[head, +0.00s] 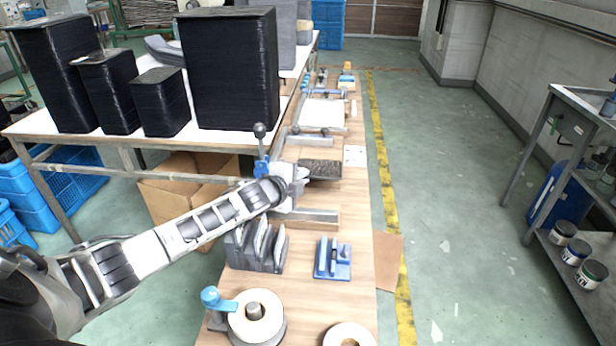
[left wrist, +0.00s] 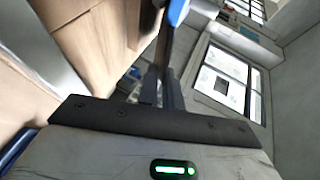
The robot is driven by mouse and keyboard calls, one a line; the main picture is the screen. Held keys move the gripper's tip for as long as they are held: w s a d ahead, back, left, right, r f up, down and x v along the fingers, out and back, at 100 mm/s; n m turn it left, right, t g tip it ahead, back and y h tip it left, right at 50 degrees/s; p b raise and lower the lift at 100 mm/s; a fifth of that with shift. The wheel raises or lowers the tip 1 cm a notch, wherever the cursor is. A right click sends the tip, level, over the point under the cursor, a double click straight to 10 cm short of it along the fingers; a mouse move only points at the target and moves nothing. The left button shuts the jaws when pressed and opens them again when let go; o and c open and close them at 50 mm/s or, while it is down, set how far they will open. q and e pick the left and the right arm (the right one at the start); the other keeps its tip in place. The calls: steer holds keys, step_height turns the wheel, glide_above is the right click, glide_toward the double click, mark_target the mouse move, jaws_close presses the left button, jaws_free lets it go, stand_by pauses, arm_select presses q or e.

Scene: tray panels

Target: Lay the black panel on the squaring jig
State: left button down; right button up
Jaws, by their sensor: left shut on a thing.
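The black panel (head: 322,169) is a small dark, speckled slab over the middle of the narrow bench. My left gripper (head: 300,176) is at its left edge and shut on it. In the left wrist view, the fingers (left wrist: 160,92) close on a thin dark edge, and a blue part (left wrist: 178,10) shows beyond. Metal rails lie on the near side (head: 318,216) and far side (head: 312,140) of the panel; they look like parts of the squaring jig, but I cannot tell its full outline. The panel's height above the bench is unclear. My right gripper is out of view.
A lever with a dark knob (head: 260,129) stands left of my gripper. Nearer are a grey slotted rack (head: 256,248), a blue fixture (head: 333,260) and tape rolls (head: 256,312). Tall black stacks (head: 230,70) stand on the left table.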

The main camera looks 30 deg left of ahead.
arm_select(q)
steer(key=shift+s+a, duration=0.2)
steer(key=shift+a, duration=0.5)
steer(key=shift+r, duration=0.1)
steer(key=shift+d+r+n+y+p, duration=0.25)
steer(key=shift+r+n+y+p, duration=0.3)
steer(key=shift+r+p, duration=0.55)
steer(key=shift+s+a, duration=0.1)
steer(key=shift+s, duration=0.1)
stand_by(0.4)
steer(key=shift+f, duration=0.1)
